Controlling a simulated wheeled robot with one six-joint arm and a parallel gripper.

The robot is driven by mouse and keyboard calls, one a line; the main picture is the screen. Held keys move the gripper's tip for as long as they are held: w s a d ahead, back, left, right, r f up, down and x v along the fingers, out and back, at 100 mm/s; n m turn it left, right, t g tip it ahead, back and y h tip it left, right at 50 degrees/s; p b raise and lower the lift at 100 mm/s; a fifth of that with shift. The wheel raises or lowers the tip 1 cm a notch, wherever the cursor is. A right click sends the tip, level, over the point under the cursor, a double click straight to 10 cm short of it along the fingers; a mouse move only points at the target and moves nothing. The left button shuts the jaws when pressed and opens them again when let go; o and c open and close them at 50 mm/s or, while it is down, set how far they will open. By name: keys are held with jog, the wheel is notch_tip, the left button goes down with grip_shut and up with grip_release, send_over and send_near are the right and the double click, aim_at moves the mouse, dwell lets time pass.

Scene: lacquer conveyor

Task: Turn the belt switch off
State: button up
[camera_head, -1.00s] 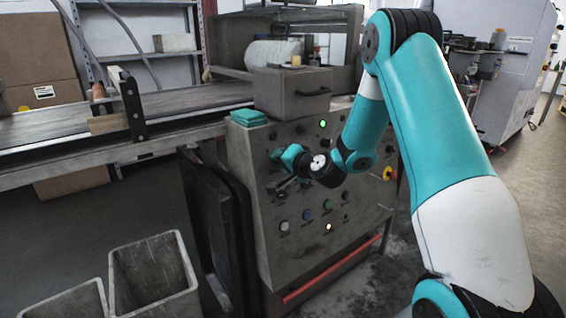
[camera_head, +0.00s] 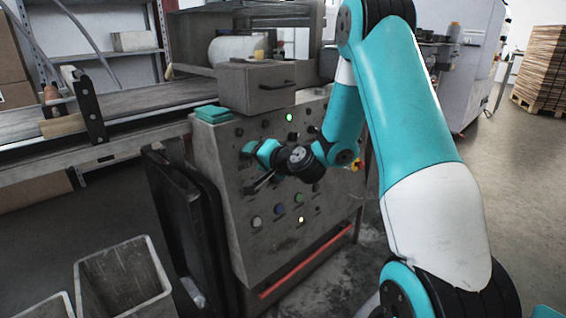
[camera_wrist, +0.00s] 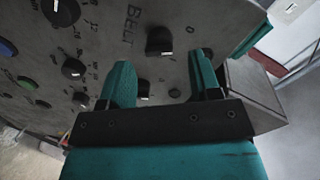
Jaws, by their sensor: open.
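The belt switch (camera_wrist: 160,41) is a dark rotary knob on the grey control panel (camera_wrist: 110,40), beside the word BELT and a 0 mark. In the wrist view it lies between and just beyond my two teal fingertips, with no contact visible. My gripper (camera_wrist: 162,70) is open, fingers apart and pointing at the panel face. In the head view my gripper (camera_head: 250,148) is at the upper left of the control panel (camera_head: 230,230), and the switch cannot be made out there. A green lamp (camera_head: 289,117) is lit on the panel.
Other knobs, such as one dark knob (camera_wrist: 73,69), sit close by. A grey drawer box (camera_head: 250,92) and teal cloth (camera_head: 212,113) rest on top of the panel. The conveyor (camera_head: 130,105) is at left. A grey bin (camera_head: 120,275) stands in front; open floor lies right.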

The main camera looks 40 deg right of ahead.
jog(key=b+v, duration=1)
jog(key=v, duration=0.3)
jog(key=shift+s+b, duration=0.3)
jog(key=shift+b, duration=0.05)
jog(key=shift+r, duration=0.15)
